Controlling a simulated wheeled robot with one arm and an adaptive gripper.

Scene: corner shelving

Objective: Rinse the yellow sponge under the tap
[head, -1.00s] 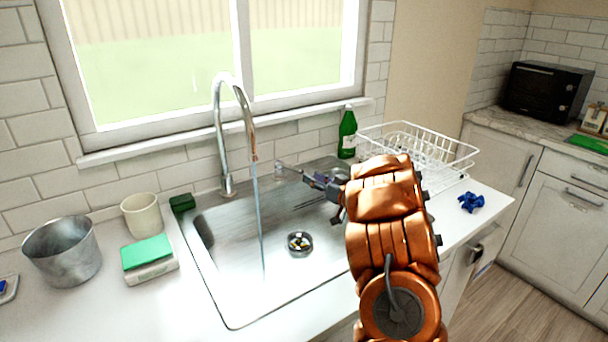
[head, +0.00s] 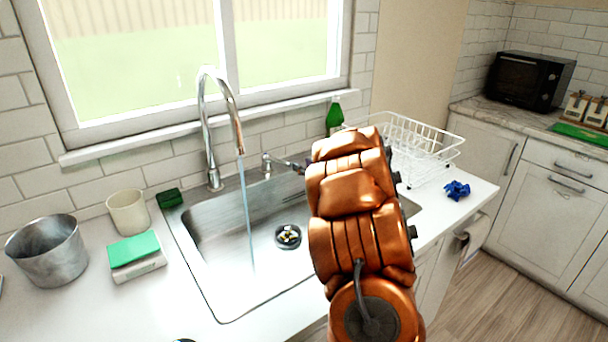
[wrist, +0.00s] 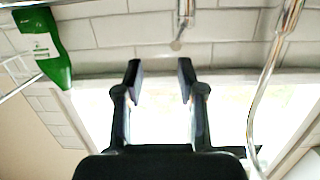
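I see no yellow sponge in either view. The chrome tap (head: 207,130) stands behind the sink (head: 215,285), and water (head: 247,215) runs from its spout into the basin. The tap also shows at the right of the wrist view (wrist: 262,90). A small chrome fitting (head: 267,165) stands right of the tap; a chrome piece, probably the same fitting, shows at the top of the wrist view (wrist: 183,15). My gripper (wrist: 160,75) is open, with nothing between its fingers. In the head view my arm mostly hides it, near the fitting.
Left of the sink are a metal pot (head: 48,250), a cream cup (head: 128,212), a green-topped white box (head: 138,265) and a dark green block (head: 169,198). A green bottle (head: 334,115), dish rack (head: 440,150) and blue crumpled thing (head: 457,190) are at the right.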

